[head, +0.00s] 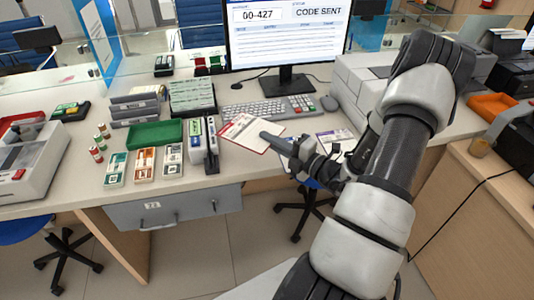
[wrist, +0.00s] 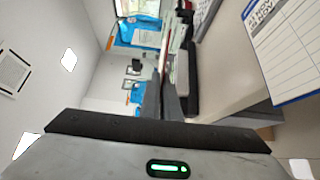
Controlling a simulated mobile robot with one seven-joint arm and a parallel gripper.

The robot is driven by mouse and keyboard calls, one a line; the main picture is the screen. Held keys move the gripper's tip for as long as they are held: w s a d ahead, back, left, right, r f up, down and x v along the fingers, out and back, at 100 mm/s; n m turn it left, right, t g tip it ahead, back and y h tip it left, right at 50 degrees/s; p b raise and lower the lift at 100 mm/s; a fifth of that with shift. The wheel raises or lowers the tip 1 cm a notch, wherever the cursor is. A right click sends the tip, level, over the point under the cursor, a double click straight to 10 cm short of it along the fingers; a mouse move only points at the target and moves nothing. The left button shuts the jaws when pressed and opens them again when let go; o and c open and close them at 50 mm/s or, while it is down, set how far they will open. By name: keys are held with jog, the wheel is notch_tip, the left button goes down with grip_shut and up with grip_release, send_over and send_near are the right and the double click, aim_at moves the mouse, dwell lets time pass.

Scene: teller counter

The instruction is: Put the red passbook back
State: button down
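The red passbook (head: 243,133) shows in the head view as a pale, printed sheet with red edges, tilted near the middle of the counter. My gripper (head: 268,138) reaches in from the right, with a dark finger over the passbook's right part. In the wrist view a thin red-edged thing, seen edge-on, sits between the dark fingers (wrist: 172,90); the gripper looks shut on the passbook. The fingers hide part of it. Left of the passbook stands a small upright holder (head: 212,158) with slim booklets. I cannot tell whether it has a free slot.
A green tray (head: 155,134) and several stamp-like blocks (head: 145,164) lie left of the holder. A keyboard (head: 255,110) and monitor (head: 288,35) stand behind the passbook. A printed leaflet (head: 338,137) lies to the right. The counter's front edge is close below.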

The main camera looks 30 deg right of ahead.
jog(key=shift+a+f+b, duration=0.1)
jog(key=shift+f+b, duration=0.35)
jog(key=shift+f, duration=1.5)
jog(key=shift+f, duration=0.1)
jog(key=shift+f, duration=0.5)
jog(key=c, duration=2)
grip_release()
